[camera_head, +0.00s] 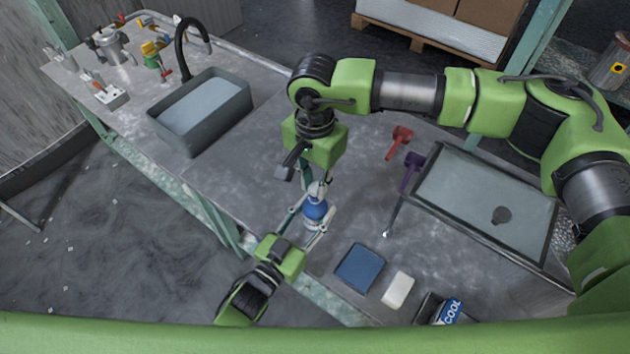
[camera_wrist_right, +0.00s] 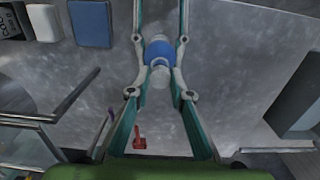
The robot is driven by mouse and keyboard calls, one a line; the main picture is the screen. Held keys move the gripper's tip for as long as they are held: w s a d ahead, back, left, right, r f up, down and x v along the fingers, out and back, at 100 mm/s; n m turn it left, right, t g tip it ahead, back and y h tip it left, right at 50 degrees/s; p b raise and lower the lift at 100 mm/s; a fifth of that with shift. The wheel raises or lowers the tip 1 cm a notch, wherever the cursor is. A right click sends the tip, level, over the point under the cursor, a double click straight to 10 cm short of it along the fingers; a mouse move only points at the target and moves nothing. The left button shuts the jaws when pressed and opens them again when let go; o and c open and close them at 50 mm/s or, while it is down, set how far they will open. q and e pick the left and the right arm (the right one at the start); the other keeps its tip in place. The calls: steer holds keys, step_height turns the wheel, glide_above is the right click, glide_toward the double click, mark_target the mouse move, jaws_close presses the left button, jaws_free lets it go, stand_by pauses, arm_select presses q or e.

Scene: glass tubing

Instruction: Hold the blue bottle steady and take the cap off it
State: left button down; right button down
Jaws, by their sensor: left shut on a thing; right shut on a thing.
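The blue bottle (camera_head: 315,209) stands upright near the front edge of the grey table. Its white cap (camera_head: 318,188) is at its top; I cannot tell whether it is loose. My left gripper (camera_head: 313,226) comes in from the front and is shut around the lower part of the bottle. My right gripper (camera_head: 320,182) points down from above and is shut on the cap. In the right wrist view, the blue bottle (camera_wrist_right: 160,48) lies beyond the fingertips of my right gripper (camera_wrist_right: 159,70), which close on the pale cap from both sides.
A blue pad (camera_head: 360,267), a white block (camera_head: 398,290) and a dark box (camera_head: 430,308) lie to the right along the front edge. A grey tray (camera_head: 480,200), a red item (camera_head: 401,137) and a purple item (camera_head: 412,162) are farther right. A grey basin (camera_head: 200,108) stands left.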

mark_target(315, 187)
steer(key=shift+r, duration=2)
arm_select(q)
steer(key=c, duration=1.2)
jaws_free()
